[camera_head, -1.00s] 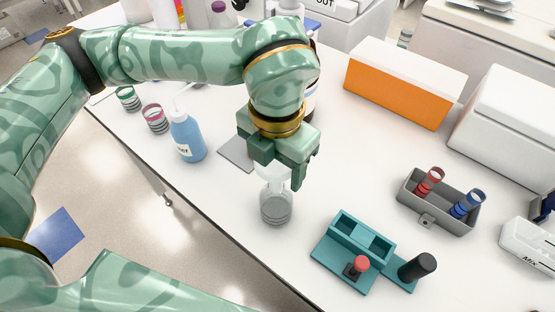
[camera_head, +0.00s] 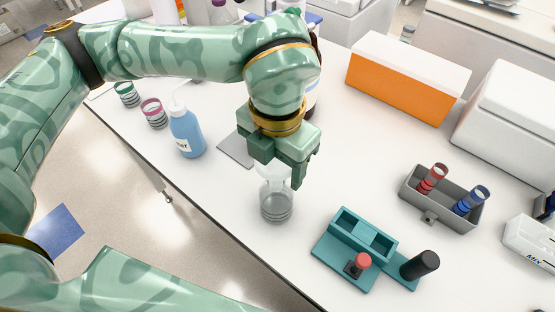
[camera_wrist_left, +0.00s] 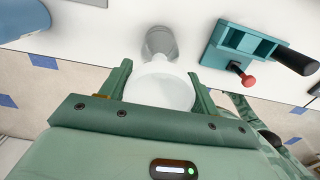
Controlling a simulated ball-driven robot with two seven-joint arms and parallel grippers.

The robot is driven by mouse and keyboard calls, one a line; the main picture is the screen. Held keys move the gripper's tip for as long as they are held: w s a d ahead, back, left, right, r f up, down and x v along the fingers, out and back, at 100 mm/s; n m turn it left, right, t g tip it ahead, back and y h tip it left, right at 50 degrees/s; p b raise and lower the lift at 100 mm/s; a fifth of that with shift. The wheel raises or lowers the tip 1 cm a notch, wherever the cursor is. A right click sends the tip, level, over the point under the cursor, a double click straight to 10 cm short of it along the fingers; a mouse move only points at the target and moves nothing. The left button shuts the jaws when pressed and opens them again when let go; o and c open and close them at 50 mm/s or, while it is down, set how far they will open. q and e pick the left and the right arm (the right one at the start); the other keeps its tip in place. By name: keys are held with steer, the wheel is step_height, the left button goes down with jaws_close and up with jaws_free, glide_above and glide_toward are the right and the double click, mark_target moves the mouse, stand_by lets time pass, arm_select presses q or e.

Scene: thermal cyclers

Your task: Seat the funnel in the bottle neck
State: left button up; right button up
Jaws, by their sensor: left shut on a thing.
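The clear bottle (camera_head: 277,206) stands upright on the white bench, and it also shows in the left wrist view (camera_wrist_left: 160,42). My left gripper (camera_head: 283,172) is shut on the white funnel (camera_head: 272,170), right above the bottle. In the left wrist view the funnel's wide round mouth (camera_wrist_left: 160,88) lies between the two fingers. The funnel's lower end is at or close to the bottle neck; I cannot tell whether it is inside. My right gripper is not in view.
A teal holder (camera_head: 352,247) with a red knob (camera_head: 362,261) and a black handle (camera_head: 420,264) stands right of the bottle. A blue wash bottle (camera_head: 187,132) and a grey pad (camera_head: 237,150) are to the left. A grey tray (camera_head: 440,211) holds red and blue rings.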

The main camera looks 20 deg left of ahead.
arm_select(q)
steer(key=shift+f+b, duration=0.7)
steer(key=shift+f, duration=0.3)
steer(key=o, duration=0.8)
step_height(320, 180, up, 16)
steer(key=p, duration=0.2)
steer(key=shift+r+p, duration=0.15)
steer(key=shift+p, duration=0.2)
